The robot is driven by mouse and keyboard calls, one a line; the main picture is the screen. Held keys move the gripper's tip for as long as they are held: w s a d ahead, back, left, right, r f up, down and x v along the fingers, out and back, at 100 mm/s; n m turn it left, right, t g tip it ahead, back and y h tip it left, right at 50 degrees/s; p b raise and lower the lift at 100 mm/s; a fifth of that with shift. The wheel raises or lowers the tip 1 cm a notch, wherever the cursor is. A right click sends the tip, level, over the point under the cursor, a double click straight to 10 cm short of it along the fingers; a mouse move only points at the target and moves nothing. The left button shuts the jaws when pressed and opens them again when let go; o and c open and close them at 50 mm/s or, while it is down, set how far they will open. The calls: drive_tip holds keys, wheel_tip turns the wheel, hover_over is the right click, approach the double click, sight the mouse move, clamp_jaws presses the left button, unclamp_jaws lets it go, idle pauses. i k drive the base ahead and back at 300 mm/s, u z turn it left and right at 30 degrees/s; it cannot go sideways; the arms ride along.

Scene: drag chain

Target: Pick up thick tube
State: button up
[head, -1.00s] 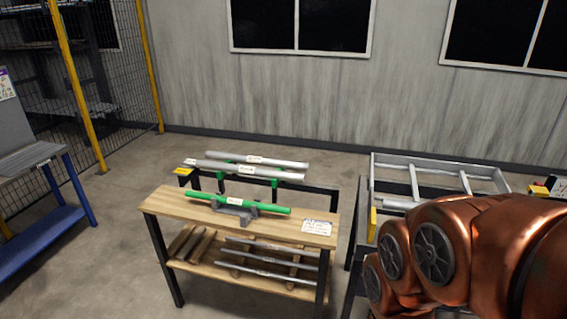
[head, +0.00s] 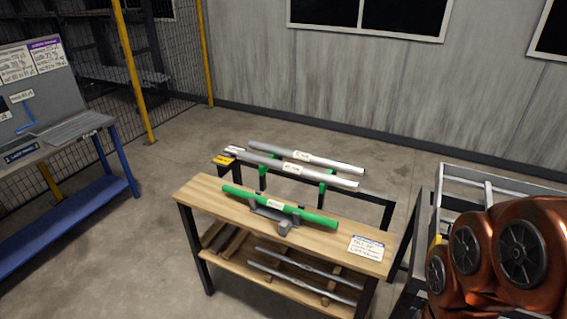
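Two thick grey tubes with white labels lie side by side on a dark rack with green supports, behind the wooden table; the rear tube (head: 310,157) and the front tube (head: 285,167) both show. A green tube (head: 315,216) with a label rests across a grey cradle (head: 272,214) on the wooden table (head: 215,192). Which of these is the task's thick tube, I cannot tell. Copper-coloured links of my arm show at the lower right. My gripper is out of view.
Thinner grey tubes (head: 305,269) lie on the table's lower shelf. A grey metal frame (head: 490,180) stands at the right, partly hidden by my arm. A blue workbench (head: 75,215) stands at the left. The floor between the bench and the wooden table is clear.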

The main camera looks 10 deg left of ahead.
sight(348, 184)
drive_tip(key=u, duration=0.55)
drive_tip(key=i, duration=0.65)
drive_tip(key=u, duration=0.7)
